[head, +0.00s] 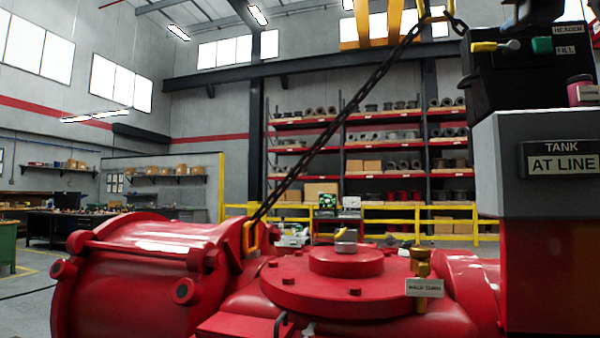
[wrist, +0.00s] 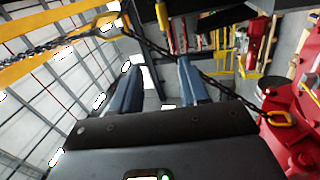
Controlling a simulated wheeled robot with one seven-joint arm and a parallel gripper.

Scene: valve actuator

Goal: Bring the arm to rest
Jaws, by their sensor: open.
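My gripper (wrist: 158,66) shows in the wrist view with its two blue-grey fingers spread apart and nothing between them. The wrist view is tilted, and the fingers point toward the building's wall and roof. The red valve actuator (head: 335,290) fills the lower part of the head view. Its red body also shows at the right edge of the wrist view (wrist: 290,130), apart from the fingers. I cannot make out my gripper in the head view.
A dark chain (head: 335,120) slants from an overhead yellow hook to a yellow lug on the actuator; the chain (wrist: 215,85) passes behind my fingers in the wrist view. A panel box marked TANK AT LINE (head: 500,150) stands at right. Shelves (head: 385,145) and yellow railing (head: 400,222) stand behind.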

